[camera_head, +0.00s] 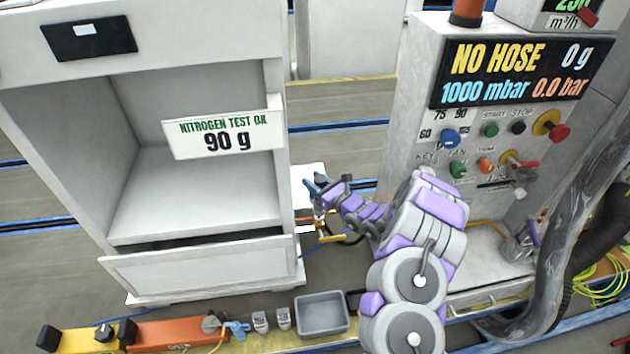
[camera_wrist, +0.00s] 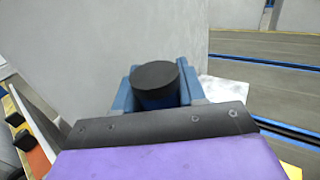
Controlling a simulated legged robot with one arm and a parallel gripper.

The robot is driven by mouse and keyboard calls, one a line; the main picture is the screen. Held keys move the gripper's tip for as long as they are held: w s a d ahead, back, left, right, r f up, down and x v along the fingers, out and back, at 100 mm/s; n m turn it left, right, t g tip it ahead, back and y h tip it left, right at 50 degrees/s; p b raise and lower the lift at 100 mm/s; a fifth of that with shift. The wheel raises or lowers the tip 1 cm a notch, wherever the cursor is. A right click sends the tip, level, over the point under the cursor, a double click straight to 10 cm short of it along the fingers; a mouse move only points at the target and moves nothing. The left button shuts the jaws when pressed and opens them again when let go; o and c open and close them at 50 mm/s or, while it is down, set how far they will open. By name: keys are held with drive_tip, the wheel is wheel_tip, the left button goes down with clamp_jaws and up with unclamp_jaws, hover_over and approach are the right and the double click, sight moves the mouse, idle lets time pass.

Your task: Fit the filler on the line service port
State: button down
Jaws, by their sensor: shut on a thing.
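My gripper (camera_head: 318,188) is just right of the white cabinet (camera_head: 215,262). In the wrist view its blue fingers (camera_wrist: 158,90) are shut on a round black-topped piece (camera_wrist: 156,78), upright between them. In the head view this piece is too small to make out. Brass-coloured fittings (camera_head: 308,222) with a yellow part sit low on the cabinet's right side, just below the gripper; I cannot tell whether one is the service port. A grey fitting with a purple handle (camera_head: 532,234) rests at the charging machine's (camera_head: 420,110) base; I cannot tell whether it is the filler.
The machine's display (camera_head: 515,72) reads NO HOSE, 0 g, 1000 mbar, 0.0 bar. A cabinet sign (camera_head: 222,130) reads NITROGEN TEST OK 90 g. A grey tray (camera_head: 322,314) and a blue-handled tool (camera_head: 236,328) lie at the front. A thick grey hose (camera_head: 560,250) hangs at right.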

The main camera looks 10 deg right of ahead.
drive_tip(key=shift+f+b, duration=0.45)
drive_tip(key=shift+f, duration=0.7)
drive_tip(key=c, duration=0.6)
unclamp_jaws()
drive_tip(key=shift+o, duration=0.2)
drive_tip(key=p+v, duration=0.3)
drive_tip(key=v, duration=1.4)
drive_tip(key=shift+s+d, duration=0.2)
